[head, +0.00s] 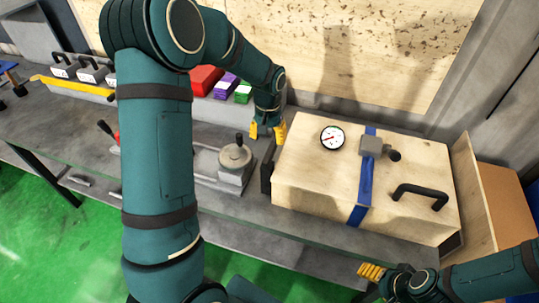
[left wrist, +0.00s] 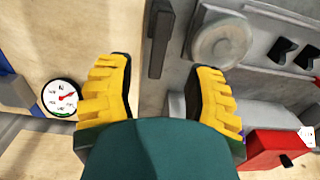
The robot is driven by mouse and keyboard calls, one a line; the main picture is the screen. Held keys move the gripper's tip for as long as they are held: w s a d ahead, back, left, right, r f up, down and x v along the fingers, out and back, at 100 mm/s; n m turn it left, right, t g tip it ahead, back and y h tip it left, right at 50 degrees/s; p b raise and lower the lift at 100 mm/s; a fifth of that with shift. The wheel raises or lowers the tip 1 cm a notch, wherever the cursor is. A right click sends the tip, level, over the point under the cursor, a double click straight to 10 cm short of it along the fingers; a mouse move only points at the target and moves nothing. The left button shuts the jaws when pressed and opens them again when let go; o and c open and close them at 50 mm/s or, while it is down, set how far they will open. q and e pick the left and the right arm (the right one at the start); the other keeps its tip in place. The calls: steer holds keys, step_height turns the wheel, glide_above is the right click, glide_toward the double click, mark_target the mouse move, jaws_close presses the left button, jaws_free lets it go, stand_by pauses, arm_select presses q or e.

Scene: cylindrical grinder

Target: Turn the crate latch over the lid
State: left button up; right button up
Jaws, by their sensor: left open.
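The wooden crate (head: 300,190) stands at the right of the bench with its lid (head: 310,160) on. A dark upright bar, which looks like the latch (head: 266,178), is at the crate's left side; it also shows in the left wrist view (left wrist: 160,38). My left gripper (head: 268,131) is above the bench by the crate's back left corner. In the left wrist view my left gripper (left wrist: 162,75) is open, with nothing between its fingers, and the dark bar lies ahead of the gap. My right gripper (head: 372,271) is low at the front, its finger gap unclear.
A blue strap (head: 365,190) with a grey buckle crosses the lid, beside a round gauge (head: 332,138) and black handle (head: 420,196). A grey round-topped fixture (head: 235,157) stands left of the crate. Red, purple and green boxes (head: 206,80) stand behind.

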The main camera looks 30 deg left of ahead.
mark_target(268, 155)
arm_select(q)
step_height(268, 155, down, 9)
steer(key=shift+f, duration=0.1)
stand_by(0.4)
jaws_close()
